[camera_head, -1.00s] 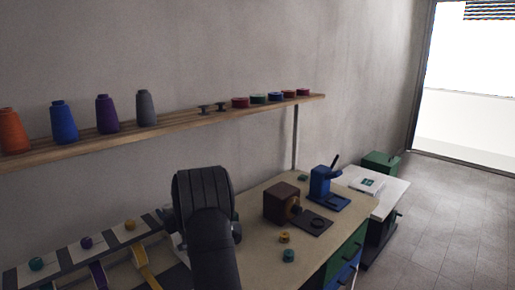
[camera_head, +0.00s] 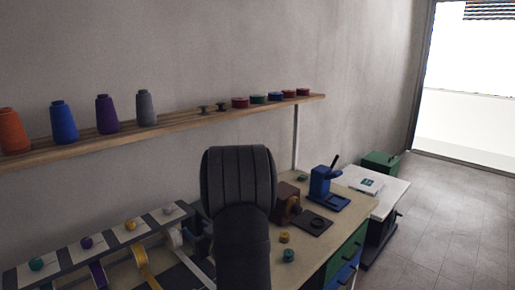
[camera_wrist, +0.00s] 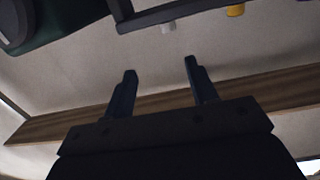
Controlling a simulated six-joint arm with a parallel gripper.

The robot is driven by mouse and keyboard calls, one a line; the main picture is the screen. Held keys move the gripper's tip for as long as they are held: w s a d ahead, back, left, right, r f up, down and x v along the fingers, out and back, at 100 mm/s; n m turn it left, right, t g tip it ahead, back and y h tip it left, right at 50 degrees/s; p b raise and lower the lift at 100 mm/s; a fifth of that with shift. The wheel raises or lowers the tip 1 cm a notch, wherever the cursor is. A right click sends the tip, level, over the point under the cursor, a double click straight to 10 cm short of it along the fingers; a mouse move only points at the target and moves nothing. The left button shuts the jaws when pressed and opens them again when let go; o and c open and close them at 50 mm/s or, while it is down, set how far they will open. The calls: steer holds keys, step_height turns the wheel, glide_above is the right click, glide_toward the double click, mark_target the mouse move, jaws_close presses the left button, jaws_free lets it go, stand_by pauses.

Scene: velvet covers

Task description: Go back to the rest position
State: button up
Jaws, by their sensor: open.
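My gripper (camera_wrist: 160,85) shows in the wrist view with its two dark fingers apart and nothing between them. Behind the fingers a wooden strip crosses a pale surface. In the head view my dark arm stands in front of the workbench and hides part of it; the gripper's fingers cannot be made out there. No object is seen in my grip.
A wooden shelf (camera_head: 85,146) on the wall carries thread cones and small spools. The workbench (camera_head: 320,232) holds a brown box-like device (camera_head: 287,203), a blue press (camera_head: 321,184) and small round pieces. A striped rack (camera_head: 68,256) stands at left.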

steer(key=w+d+r+m+h, duration=0.2)
steer(key=d+r+m+h, duration=0.3)
steer(key=d, duration=0.4)
steer(key=shift+r+t+h, duration=0.3)
steer(key=shift+r+h, duration=0.2)
steer(key=shift+h, duration=0.3)
